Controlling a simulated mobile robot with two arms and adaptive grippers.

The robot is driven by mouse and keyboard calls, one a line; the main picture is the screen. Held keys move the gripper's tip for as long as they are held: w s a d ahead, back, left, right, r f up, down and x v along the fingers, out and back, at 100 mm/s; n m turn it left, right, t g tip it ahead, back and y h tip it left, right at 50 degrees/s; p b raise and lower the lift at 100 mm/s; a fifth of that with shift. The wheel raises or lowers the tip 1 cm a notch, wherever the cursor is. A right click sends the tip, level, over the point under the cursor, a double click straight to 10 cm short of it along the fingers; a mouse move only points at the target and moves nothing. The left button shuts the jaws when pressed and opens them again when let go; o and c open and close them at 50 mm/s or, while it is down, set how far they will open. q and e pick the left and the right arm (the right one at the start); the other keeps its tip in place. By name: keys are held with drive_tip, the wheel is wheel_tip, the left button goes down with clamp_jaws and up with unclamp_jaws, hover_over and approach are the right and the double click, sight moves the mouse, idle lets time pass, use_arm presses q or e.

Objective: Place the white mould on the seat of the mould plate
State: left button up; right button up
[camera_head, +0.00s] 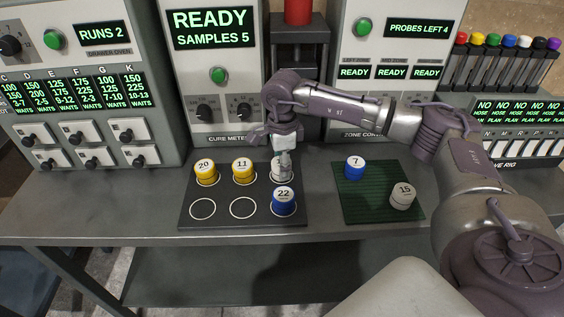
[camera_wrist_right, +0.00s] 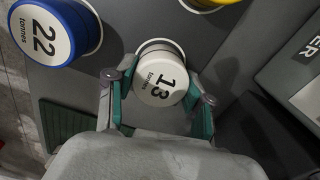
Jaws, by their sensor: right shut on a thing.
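The white mould, marked 13 (camera_wrist_right: 158,88), is between the fingers of my right gripper (camera_wrist_right: 160,98) in the right wrist view. The fingers are shut on its sides. In the head view the right gripper (camera_head: 284,160) points down over the back right seat of the dark mould plate (camera_head: 222,223) and partly hides the mould. A white seat ring shows just behind the mould in the wrist view. I cannot tell whether the mould rests on the plate or is slightly above it. My left gripper is not in view.
Yellow moulds 20 (camera_head: 205,172) and 11 (camera_head: 243,171) stand left of the gripper; blue mould 22 (camera_head: 284,201) stands close in front. Two front seats are empty. A green mat (camera_head: 372,207) holds blue mould 7 (camera_head: 355,167) and grey-white mould 15 (camera_head: 403,195). Machines line the back.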

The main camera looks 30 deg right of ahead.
drive_tip(key=shift+f, duration=0.1)
drive_tip(key=o, duration=1.3)
drive_tip(key=shift+r, duration=0.3)
wheel_tip(320, 180, up, 12)
drive_tip(key=shift+s+f+b, duration=0.1)
drive_tip(key=shift+b, duration=0.8)
